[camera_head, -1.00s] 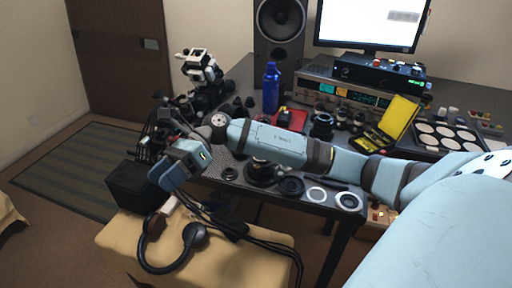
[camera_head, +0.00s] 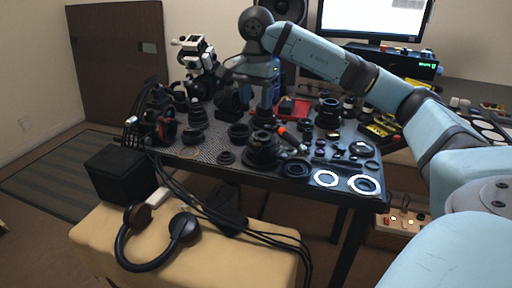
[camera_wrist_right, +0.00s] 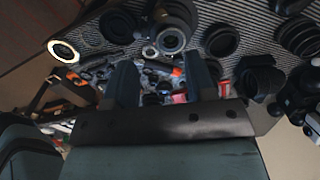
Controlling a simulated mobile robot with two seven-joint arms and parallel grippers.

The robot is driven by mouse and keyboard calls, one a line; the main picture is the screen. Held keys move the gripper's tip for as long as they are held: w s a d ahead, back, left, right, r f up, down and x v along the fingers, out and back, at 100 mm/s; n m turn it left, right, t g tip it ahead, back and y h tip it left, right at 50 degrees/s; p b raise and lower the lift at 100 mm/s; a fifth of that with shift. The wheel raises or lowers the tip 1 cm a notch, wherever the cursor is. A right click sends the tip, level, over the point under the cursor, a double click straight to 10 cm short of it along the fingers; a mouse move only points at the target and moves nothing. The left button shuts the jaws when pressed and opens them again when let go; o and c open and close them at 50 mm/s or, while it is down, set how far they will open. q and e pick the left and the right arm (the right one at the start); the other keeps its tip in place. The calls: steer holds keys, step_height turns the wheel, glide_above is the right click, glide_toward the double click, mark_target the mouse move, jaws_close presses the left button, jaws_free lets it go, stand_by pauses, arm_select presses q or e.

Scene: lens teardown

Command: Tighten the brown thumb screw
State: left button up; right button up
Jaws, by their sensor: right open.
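I cannot make out a brown thumb screw in either view; it is too small or hidden. My right gripper (camera_head: 263,113) hangs down over the back middle of the bench, behind a black lens assembly (camera_head: 262,150). In the right wrist view its two dark fingers (camera_wrist_right: 161,80) are spread apart with nothing gripped between them. Blurred lens parts and an orange-tipped tool (camera_wrist_right: 177,71) show beyond them. The same kind of orange-tipped tool (camera_head: 288,136) lies beside the lens assembly in the head view. My left gripper is not in view.
The bench (camera_head: 226,171) is crowded with black lens rings. White-faced rings (camera_head: 363,184) lie at its front right edge. A white-and-black device (camera_head: 195,52) stands at the back left. Headphones (camera_head: 183,228) lie on a tan bench seat in front, near a black box (camera_head: 117,170).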

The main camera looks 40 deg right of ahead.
mark_target(256, 145)
step_height(256, 145, down, 12)
steer(key=b, duration=0.4)
steer(key=shift+r, duration=0.2)
steer(key=shift+f, duration=0.55)
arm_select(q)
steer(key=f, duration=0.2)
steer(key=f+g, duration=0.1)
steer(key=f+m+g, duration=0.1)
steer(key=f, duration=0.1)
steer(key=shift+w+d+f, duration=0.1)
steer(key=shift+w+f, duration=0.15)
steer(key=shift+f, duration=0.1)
